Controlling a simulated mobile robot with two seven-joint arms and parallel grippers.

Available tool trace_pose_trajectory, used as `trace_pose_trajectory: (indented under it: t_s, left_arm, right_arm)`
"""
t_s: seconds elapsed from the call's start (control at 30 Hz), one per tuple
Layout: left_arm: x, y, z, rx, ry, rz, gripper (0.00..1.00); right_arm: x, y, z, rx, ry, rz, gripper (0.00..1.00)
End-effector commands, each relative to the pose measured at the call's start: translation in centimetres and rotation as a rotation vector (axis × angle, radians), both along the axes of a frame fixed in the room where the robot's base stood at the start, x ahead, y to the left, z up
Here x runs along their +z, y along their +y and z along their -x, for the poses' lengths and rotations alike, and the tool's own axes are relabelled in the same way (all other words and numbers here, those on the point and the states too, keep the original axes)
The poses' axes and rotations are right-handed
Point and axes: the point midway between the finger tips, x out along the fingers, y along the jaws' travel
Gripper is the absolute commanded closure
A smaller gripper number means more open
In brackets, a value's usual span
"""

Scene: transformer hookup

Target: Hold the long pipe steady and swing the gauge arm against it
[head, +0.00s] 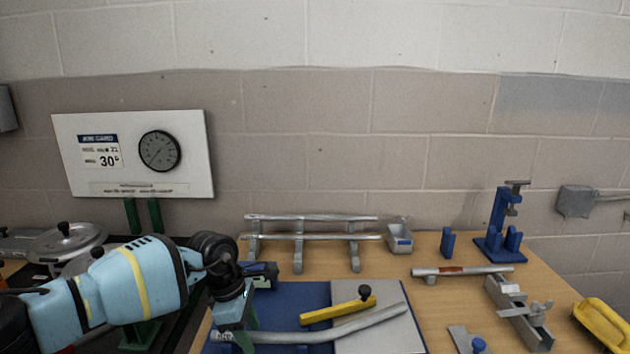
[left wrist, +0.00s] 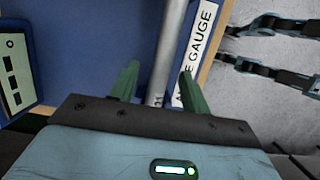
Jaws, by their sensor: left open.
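The long pipe (head: 340,330) is grey, bent upward at its right end, and lies across the blue and light-grey gauge board (head: 390,342). The yellow gauge arm (head: 335,311), with a black knob, lies on the board behind the pipe, angled and apart from it along most of its length. My left gripper (head: 240,330) is at the pipe's left end. In the left wrist view the pipe (left wrist: 173,50) runs between the open green fingers (left wrist: 158,90), with gaps showing beside it; whether a finger touches it is unclear. My right gripper is not in view.
A rack (head: 300,238) holding straight pipes stands behind the board. A blue clamp stand (head: 497,235), a short pipe with a red mark (head: 460,271), a metal fixture (head: 520,310) and a yellow handle (head: 603,322) are to the right. A 30° sign board (head: 130,155) stands at the back left.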

Motion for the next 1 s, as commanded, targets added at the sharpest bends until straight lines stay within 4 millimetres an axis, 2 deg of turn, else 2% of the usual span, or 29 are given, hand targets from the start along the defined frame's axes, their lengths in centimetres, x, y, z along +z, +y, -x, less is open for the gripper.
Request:
trace_pose_trajectory:
  t_s: [0.13, 0.23, 0.5, 0.7, 1.0]
  left_arm:
    - [0.0, 0.1, 0.0, 0.001, 0.001, -0.001, 0.53]
    - [0.8, 0.3, 0.0, 0.000, 0.000, -0.001, 0.53]
    - [4.8, 1.3, -0.1, 0.000, -0.002, 0.000, 0.53]
    - [7.0, 1.8, -0.1, 0.000, -0.001, 0.001, 0.53]
    - [7.6, 1.9, 0.0, 0.000, 0.001, 0.000, 0.53]
  right_arm:
    - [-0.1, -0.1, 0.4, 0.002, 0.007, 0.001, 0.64]
    - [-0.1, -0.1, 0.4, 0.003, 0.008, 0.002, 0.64]
    - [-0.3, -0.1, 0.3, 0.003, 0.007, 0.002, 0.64]
    - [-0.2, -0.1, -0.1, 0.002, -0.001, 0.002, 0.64]
    - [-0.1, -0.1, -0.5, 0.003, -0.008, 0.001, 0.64]
